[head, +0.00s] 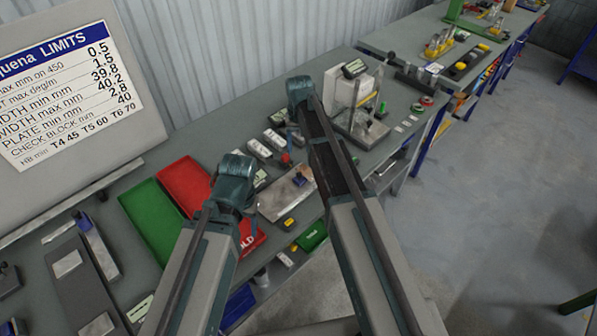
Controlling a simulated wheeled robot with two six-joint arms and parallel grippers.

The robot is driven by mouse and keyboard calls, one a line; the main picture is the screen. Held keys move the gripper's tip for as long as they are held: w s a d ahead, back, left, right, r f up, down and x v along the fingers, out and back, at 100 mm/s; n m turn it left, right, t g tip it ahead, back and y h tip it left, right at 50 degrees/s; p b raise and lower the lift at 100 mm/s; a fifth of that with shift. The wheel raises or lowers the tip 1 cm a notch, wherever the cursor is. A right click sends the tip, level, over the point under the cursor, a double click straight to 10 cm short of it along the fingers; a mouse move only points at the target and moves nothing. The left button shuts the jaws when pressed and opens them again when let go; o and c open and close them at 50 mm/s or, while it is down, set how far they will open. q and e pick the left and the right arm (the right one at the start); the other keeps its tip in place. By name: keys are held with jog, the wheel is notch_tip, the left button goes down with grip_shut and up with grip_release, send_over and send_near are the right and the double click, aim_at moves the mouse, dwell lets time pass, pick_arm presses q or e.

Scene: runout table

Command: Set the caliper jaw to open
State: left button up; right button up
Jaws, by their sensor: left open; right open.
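I cannot make out the caliper for certain. A long thin metal bar (73,230) lies on the bench at the left, beside a blue-ended metal piece (97,247), and I cannot tell if either is part of it. My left gripper (240,206) is over the bench by the red tray, mostly hidden by its own teal wrist. My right gripper (293,130) is over the bench further back, largely hidden by its arm. Both are open, with nothing visible held in them.
A green tray (150,218) and a red tray (186,183) lie left of my arms. A limits board (75,85) stands at the back left. A metal plate (281,196) lies between my arms. A white instrument (355,92) stands beyond. Open floor lies right.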

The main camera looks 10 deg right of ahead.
aim_at(299, 174)
pick_arm(q)
notch_tip(299, 174, down, 13)
jog(key=b, duration=1.2)
jog(key=shift+r, duration=0.2)
pick_arm(e)
notch_tip(299, 174, down, 13)
jog(key=shift+r, duration=0.15)
grip_shut()
